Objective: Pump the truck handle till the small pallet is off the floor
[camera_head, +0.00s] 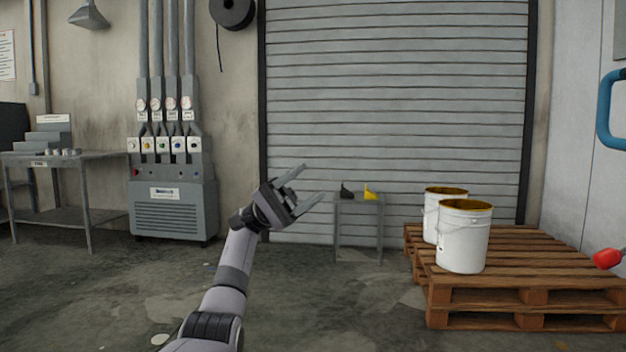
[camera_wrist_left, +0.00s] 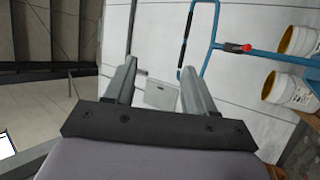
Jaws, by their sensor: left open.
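The pallet truck's blue handle loop (camera_head: 608,112) is cut off by the right edge of the head view. A red knob (camera_head: 607,258) shows below it. In the left wrist view the blue handle (camera_wrist_left: 214,36) has a black grip, with the red knob (camera_wrist_left: 247,48) on a bar beside it. The wooden pallet (camera_head: 555,262) is at the right and appears to rest on the floor; its far right part is cut off. My left gripper (camera_head: 312,183) is open and empty, raised mid-view, well left of the handle and apart from it. My right gripper is not in view.
Two white buckets (camera_head: 463,240) stand on the pallet. A small stand (camera_head: 358,225) with a black and a yellow item is before the roller shutter (camera_head: 395,100). A grey cabinet (camera_head: 174,212) and a metal table (camera_head: 66,160) are left. The floor between is clear.

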